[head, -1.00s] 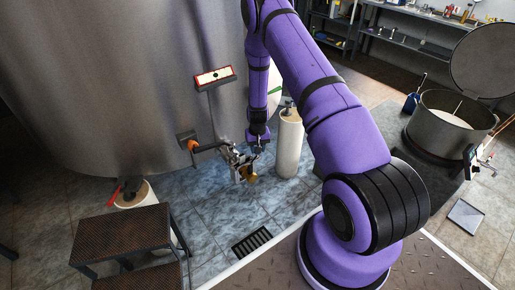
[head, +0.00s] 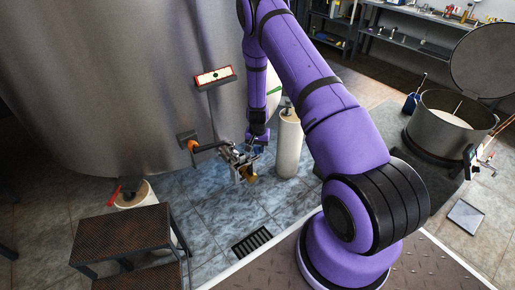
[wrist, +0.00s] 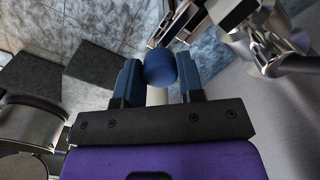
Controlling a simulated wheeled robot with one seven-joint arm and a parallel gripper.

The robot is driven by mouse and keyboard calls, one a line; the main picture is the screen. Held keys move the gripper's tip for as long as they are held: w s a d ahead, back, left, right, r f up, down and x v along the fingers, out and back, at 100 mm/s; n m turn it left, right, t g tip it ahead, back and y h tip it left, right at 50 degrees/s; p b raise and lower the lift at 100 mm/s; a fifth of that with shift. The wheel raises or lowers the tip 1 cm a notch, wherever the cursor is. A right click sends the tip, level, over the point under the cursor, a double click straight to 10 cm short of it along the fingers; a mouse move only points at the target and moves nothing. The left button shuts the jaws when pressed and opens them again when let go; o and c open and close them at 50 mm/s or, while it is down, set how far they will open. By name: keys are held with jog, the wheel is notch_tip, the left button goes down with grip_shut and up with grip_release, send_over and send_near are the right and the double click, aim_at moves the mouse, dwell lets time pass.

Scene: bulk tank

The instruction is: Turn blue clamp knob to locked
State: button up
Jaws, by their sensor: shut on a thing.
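The blue clamp knob (wrist: 160,68) is a round ball that shows in the wrist view between the two blue fingers of my gripper (wrist: 159,82). My gripper is shut on it. In the head view my gripper (head: 254,149) is beside the metal outlet fitting (head: 238,160) low on the tank, and the knob is too small to make out there. The metal fitting also shows at the upper right of the wrist view (wrist: 275,40). Its clamp's lock state cannot be told.
The big steel tank (head: 110,80) stands behind, with a white leg (head: 289,145) right of my gripper. A dark step stool (head: 122,232) stands front left and a floor drain (head: 252,241) lies below. An open steel vat (head: 448,120) is at the right.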

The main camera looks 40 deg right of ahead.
jog(key=o, duration=0.9)
jog(key=shift+r, duration=0.1)
notch_tip(320, 180, up, 11)
jog(key=shift+f, duration=0.15)
dwell(0.4)
notch_tip(320, 180, up, 16)
jog(key=n+t, duration=0.1)
jog(key=n, duration=0.1)
send_over(257, 148)
jog(key=a, duration=0.4)
jog(key=s+a+r+n+t, duration=0.1)
jog(key=s+a+r, duration=0.25)
jog(key=r, duration=0.45)
jog(key=s+a+r+n+t, duration=0.1)
jog(key=s+a+r, duration=0.2)
jog(key=s+r, duration=0.35)
jog(key=s+a+r+n, duration=0.1)
jog(key=s+r, duration=0.3)
jog(key=s, duration=0.4)
jog(key=s+a+r+n+t, duration=0.1)
jog(key=s+a+r+n, duration=0.1)
jog(key=s+r, duration=0.3)
jog(key=s+a+r+n+t, duration=0.1)
jog(key=s+r, duration=0.4)
jog(key=s, duration=0.6)
jog(key=shift+s+a+r+n, duration=0.15)
jog(key=shift+a+n, duration=0.25)
jog(key=shift+a, duration=0.35)
